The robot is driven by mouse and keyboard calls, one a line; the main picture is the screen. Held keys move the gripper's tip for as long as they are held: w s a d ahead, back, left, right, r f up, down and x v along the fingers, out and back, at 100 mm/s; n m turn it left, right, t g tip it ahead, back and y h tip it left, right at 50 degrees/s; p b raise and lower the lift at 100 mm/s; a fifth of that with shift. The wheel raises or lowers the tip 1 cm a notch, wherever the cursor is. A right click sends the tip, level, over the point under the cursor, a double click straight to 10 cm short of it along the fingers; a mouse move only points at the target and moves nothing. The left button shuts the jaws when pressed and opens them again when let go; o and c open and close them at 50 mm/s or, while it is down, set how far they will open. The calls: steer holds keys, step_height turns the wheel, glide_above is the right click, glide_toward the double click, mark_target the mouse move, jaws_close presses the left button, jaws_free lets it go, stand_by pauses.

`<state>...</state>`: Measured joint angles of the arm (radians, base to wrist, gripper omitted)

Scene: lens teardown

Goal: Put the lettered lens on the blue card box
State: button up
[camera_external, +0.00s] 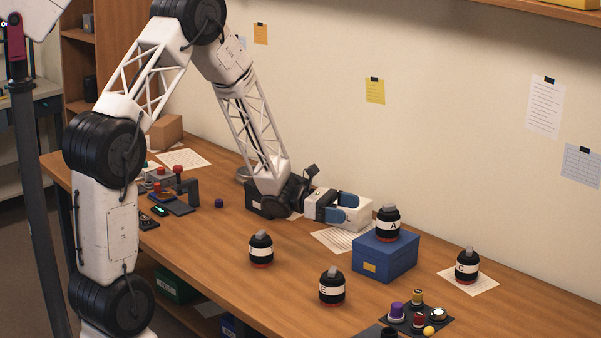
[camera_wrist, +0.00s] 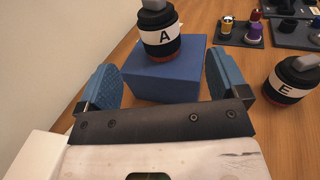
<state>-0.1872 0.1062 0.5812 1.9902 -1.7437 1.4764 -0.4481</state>
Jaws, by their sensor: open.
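A black lens with a white band lettered A (camera_external: 389,225) stands upright on top of the blue card box (camera_external: 380,262). In the wrist view the lettered lens (camera_wrist: 160,38) and the blue box (camera_wrist: 150,85) are straight ahead, between and beyond my fingers. My gripper (camera_external: 341,207) is open and empty, just left of the box in the outside view, with its fingers apart from the lens. The two blue finger pads also show in the wrist view (camera_wrist: 163,84). More lenses stand on the table: one marked E (camera_external: 331,290), one marked C (camera_external: 467,267), and one showing no letter (camera_external: 261,248).
A white box (camera_external: 357,214) lies behind my gripper by the wall. Lens C stands on a paper sheet (camera_external: 484,284). A dark tray (camera_external: 436,326) of small coloured parts is at the front right. Controls (camera_external: 175,205) sit at the left. The table between the unlettered lens and the blue box is clear.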

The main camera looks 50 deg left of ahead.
steer(key=s+d+r+m+g+y, duration=0.2)
steer(key=s+r+m+g+y, duration=0.15)
steer(key=s+r+m, duration=0.45)
steer(key=s+d+r+m+g+y, duration=0.2)
steer(key=s+r+m+g+y, duration=0.15)
steer(key=s, duration=0.75)
steer(key=s+a+r+m+t+y, duration=0.1)
steer(key=s+a+r+m+y, duration=0.2)
steer(key=s, duration=0.6)
steer(key=s+a+r+m+t+y, duration=0.1)
steer(key=s+a+r+m+y, duration=0.3)
steer(key=s+m, duration=0.4)
steer(key=s+a+y, duration=0.1)
steer(key=y, duration=0.1)
steer(key=shift+a+t+y, duration=0.3)
steer(key=shift+t, duration=0.1)
